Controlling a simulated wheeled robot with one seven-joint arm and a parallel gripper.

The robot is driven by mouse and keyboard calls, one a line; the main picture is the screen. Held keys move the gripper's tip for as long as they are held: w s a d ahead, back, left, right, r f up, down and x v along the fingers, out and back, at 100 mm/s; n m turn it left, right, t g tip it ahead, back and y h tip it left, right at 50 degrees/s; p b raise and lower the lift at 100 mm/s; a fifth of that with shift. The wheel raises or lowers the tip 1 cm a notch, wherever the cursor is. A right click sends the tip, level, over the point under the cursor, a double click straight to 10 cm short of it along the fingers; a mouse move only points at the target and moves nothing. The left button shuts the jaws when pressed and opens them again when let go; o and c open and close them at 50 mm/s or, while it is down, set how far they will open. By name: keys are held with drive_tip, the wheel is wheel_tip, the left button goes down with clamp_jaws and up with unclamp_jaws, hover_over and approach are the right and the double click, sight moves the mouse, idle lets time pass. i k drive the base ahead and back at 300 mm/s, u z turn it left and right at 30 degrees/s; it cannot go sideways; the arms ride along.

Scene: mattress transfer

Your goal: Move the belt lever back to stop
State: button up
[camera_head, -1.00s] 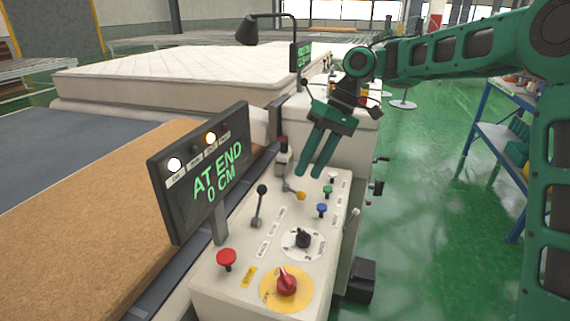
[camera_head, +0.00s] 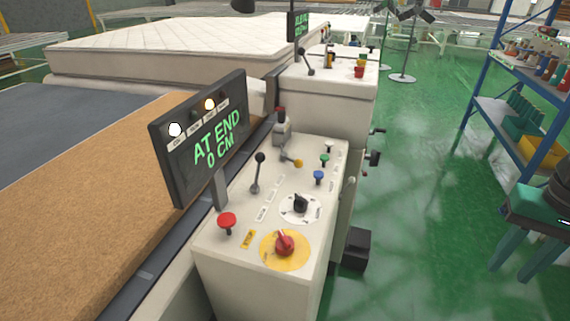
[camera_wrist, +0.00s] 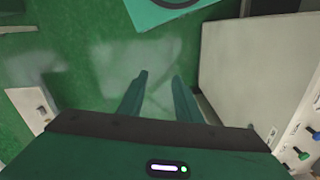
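The control panel (camera_head: 225,255) shows in the head view. On it stands a black-knobbed lever (camera_head: 257,172), near upright, beside the display. The labels are too small to read, so I cannot tell which is the belt lever. The display (camera_head: 217,145) reads "AT END 0 CM". My gripper (camera_head: 515,268) is at the lower right over the green floor, well apart from the panel. In the wrist view my gripper (camera_wrist: 160,77) has its two fingers apart with nothing between them.
The panel also bears a red push button (camera_head: 227,220), a red rotary switch (camera_head: 284,244), a black dial (camera_head: 300,204) and blue and green buttons. A mattress (camera_head: 180,50) lies beyond the brown belt surface (camera_head: 90,215). A blue shelf (camera_head: 500,118) stands right. The aisle floor between is clear.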

sight(259, 157)
drive_tip(key=k, duration=1)
drive_tip(key=u, duration=0.6)
drive_tip(key=i, duration=1.35)
drive_tip(key=z, duration=0.45)
